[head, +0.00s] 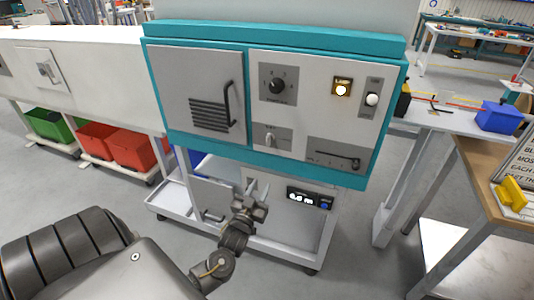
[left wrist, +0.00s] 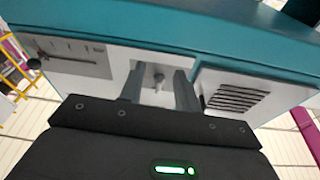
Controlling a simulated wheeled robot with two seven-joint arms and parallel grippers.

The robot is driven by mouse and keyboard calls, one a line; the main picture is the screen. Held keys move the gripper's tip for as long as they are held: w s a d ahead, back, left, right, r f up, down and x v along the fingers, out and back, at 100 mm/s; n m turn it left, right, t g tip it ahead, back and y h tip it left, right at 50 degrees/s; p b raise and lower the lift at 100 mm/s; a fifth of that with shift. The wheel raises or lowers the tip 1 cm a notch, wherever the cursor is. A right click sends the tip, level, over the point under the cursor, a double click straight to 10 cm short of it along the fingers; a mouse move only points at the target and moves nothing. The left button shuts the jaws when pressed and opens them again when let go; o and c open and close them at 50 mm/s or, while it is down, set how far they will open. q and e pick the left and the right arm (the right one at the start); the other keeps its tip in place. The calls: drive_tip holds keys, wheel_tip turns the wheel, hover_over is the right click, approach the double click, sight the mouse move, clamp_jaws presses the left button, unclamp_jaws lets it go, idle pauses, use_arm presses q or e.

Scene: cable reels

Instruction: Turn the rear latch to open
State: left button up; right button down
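A small upright latch or switch handle (head: 270,138) sits on a grey plate low in the middle of the teal-framed panel (head: 180,55). A second handle (head: 46,72) is on a plate on the white cabinet at the left. No readable label tells which is the rear latch. My left gripper (head: 257,190) is below the panel, fingers pointing up, apart and empty. In the left wrist view the panel appears upside down, and the small handle (left wrist: 158,78) shows between the two open fingers (left wrist: 159,88), beyond them; no contact is visible. My right gripper is not in view.
The panel also has a vented door (head: 200,90) with a black handle, a rotary knob (head: 277,86), a lit yellow lamp (head: 341,88), a white-knobbed switch (head: 372,99) and a slider (head: 340,158). Below stands a white trolley shelf (head: 185,207) with a digital display (head: 310,197).

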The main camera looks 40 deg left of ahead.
use_arm(q)
drive_tip(key=n+t+y, duration=0.1)
drive_tip(key=t, duration=0.1)
approach(267, 143)
drive_tip(key=p+x, duration=0.2)
drive_tip(key=x, duration=0.7)
drive_tip(key=shift+w+a+r, duration=0.1)
drive_tip(key=shift+w, duration=0.25)
drive_tip(key=c, duration=0.7)
drive_tip(key=shift+o, duration=0.2)
